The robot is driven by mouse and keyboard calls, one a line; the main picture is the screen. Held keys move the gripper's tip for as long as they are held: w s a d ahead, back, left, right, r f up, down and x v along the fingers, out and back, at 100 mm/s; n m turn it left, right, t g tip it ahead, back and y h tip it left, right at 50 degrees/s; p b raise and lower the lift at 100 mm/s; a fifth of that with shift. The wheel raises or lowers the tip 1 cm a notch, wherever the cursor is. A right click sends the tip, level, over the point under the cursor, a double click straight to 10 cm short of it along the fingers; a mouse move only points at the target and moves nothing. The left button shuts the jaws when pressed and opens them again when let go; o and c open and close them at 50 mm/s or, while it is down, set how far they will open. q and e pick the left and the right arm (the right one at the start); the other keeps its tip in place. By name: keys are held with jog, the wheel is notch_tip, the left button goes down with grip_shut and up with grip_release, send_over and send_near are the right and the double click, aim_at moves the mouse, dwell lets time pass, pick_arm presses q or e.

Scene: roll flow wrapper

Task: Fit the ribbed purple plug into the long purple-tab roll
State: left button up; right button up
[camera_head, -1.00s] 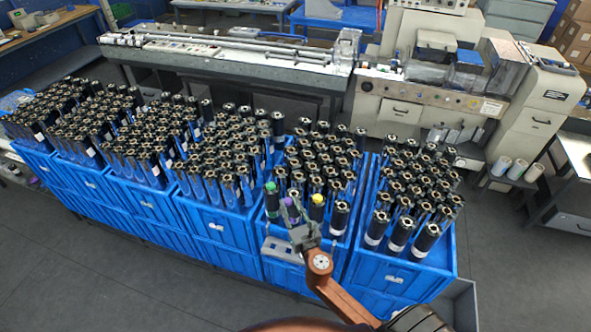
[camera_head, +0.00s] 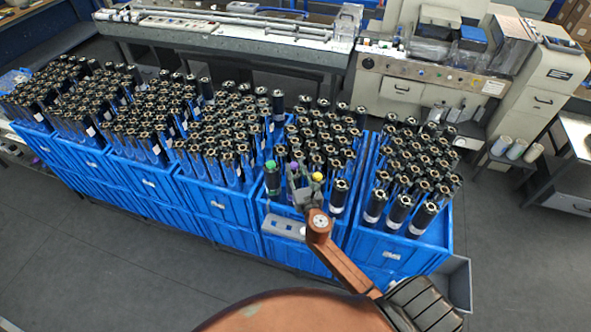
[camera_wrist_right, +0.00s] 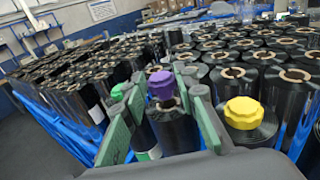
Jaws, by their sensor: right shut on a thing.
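The ribbed purple plug (camera_wrist_right: 162,85) sits between the fingertips of my right gripper (camera_wrist_right: 163,92) in the right wrist view. My right gripper also shows in the head view (camera_head: 298,180), shut on the plug. A dark roll (camera_wrist_right: 174,132) stands directly below the plug between the fingers; whether the plug is seated in its core or just above it I cannot tell. The fingers hide part of this roll, and no purple tab is clear on it. My left gripper is not in view.
A green plug (camera_head: 270,164) and a yellow plug (camera_head: 318,177) top rolls on either side. Blue crates (camera_head: 225,208) packed with upright dark rolls surround the gripper. A grey holder (camera_head: 284,228) hangs on the crate front. Machines stand behind.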

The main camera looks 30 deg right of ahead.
jog(key=shift+f+b, duration=0.55)
jog(key=shift+f, duration=0.35)
dwell(0.8)
jog(key=shift+r+p, duration=0.25)
jog(key=shift+p, duration=0.15)
jog(key=shift+r+p, duration=0.65)
jog(key=shift+p, duration=0.05)
jog(key=shift+r, duration=0.1)
dwell(1.0)
jog(key=shift+r+p, duration=0.65)
jog(key=shift+p, duration=0.25)
dwell(0.4)
